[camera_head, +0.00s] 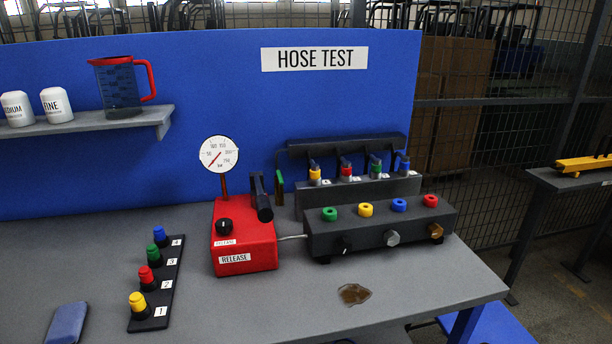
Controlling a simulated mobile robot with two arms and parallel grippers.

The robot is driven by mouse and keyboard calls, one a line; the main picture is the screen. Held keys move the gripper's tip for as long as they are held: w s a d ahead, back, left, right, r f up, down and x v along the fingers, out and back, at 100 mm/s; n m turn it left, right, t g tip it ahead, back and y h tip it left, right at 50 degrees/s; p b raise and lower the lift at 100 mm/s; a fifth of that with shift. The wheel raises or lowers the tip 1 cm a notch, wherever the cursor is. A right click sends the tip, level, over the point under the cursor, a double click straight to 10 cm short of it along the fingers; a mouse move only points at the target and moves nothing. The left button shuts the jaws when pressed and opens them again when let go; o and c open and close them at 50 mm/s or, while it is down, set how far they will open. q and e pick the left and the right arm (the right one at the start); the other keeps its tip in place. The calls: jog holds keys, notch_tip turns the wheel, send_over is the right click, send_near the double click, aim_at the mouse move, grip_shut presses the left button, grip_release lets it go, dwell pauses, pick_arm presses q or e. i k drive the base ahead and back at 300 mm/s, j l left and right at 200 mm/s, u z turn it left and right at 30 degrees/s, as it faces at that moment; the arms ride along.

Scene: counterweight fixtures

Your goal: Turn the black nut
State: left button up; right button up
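The black nut (345,247) is on the front face of a dark grey manifold block (376,234), at its left end. It is dark against the dark block, so its outline is hard to make out. A silver hex nut (392,239) and a brass nut (436,231) sit to its right on the same face. Neither of my grippers is in view, and nothing touches the black nut.
A red pump box (243,250) with gauge (219,154) and lever stands left of the block, joined by a thin hose. A brown puddle (354,294) lies in front. A black strip (158,283) with several coloured plugs and a blue pad (67,323) are left.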

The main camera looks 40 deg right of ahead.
aim_at(344, 246)
jog(key=z, duration=1.35)
jog(key=i+z, duration=0.5)
jog(key=z, duration=0.2)
